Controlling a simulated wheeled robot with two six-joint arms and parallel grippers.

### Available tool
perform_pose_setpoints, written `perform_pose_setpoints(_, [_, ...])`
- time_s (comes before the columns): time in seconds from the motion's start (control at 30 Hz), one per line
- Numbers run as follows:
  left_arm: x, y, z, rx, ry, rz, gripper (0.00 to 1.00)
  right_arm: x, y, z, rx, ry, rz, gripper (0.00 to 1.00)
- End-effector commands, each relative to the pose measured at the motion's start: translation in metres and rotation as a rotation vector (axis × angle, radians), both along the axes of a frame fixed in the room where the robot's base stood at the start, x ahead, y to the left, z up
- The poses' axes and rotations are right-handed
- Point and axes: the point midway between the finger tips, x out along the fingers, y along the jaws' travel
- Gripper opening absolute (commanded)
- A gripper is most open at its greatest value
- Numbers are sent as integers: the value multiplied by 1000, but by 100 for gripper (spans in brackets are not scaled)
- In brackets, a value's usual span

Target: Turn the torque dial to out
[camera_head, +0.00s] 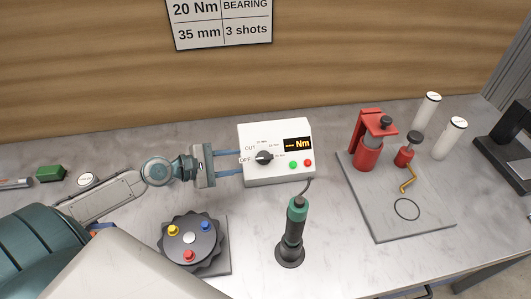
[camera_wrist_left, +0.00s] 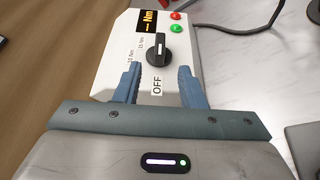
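My right gripper is not in view.
A green-topped driver (camera_head: 292,235) stands before the box with a cable. A dark round tray (camera_head: 191,239) with colored knobs sits front left. A grey plate (camera_head: 385,215) with a red press (camera_head: 367,150) is at right. White cylinders (camera_head: 450,138) stand behind it.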

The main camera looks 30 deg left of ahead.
Motion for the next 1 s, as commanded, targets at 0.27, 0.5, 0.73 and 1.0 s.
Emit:
perform_pose_setpoints(0.27, [20,-15,-4,-5,-1,4,36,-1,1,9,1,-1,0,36])
perform_pose_setpoints(0.5, [40,-31,-12,-5,0,3,36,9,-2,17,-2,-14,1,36])
perform_pose_setpoints(0.73, [60,-46,-19,-4,1,2,36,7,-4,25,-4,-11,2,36])
perform_pose_setpoints(1.0, [73,-57,-26,0,2,0,36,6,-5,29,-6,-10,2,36])
